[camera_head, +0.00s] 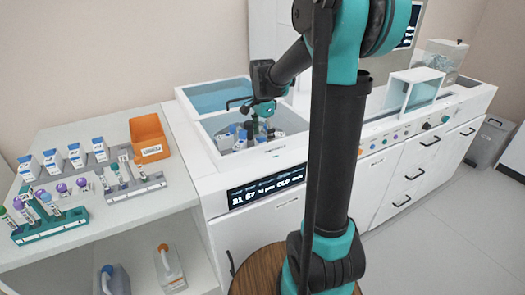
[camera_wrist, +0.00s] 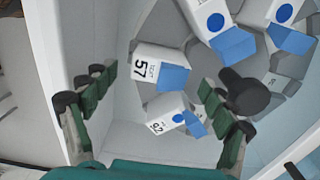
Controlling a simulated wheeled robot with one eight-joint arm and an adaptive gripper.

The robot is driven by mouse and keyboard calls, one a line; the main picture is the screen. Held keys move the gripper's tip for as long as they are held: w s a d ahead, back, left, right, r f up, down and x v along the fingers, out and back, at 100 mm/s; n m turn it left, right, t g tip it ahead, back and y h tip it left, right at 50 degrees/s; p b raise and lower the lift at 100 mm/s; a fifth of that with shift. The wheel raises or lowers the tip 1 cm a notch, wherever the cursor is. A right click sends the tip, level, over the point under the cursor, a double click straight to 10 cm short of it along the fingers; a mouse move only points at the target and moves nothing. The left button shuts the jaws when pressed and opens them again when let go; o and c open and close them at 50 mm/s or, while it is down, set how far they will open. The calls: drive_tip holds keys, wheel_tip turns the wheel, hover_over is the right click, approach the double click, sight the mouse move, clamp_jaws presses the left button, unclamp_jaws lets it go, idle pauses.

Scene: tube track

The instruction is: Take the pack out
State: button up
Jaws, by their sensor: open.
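Several small white packs with blue ends lie in the open grey-lined basin (camera_head: 290,118) in the head view, mostly hidden by my arm. In the wrist view, a pack marked 57 (camera_wrist: 150,68) lies tilted near the middle, and another numbered pack (camera_wrist: 166,112) lies just below it. More packs with blue dots (camera_wrist: 208,18) lie at the upper right. My gripper (camera_wrist: 158,98) is open and empty, with its green fingers to the left and right of the two numbered packs. It also shows over the basin in the head view (camera_head: 264,112). I cannot tell whether it touches any pack.
A dark round-ended object (camera_wrist: 246,94) lies beside the right finger. The basin's white wall (camera_wrist: 62,45) is close to the left finger. In the head view, a blue-filled basin (camera_head: 215,95) is behind, and an orange bin (camera_head: 148,136) and tube racks (camera_head: 50,222) stand left.

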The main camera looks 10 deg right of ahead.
drive_tip(key=shift+f, duration=1.45)
drive_tip(key=c, duration=1.4)
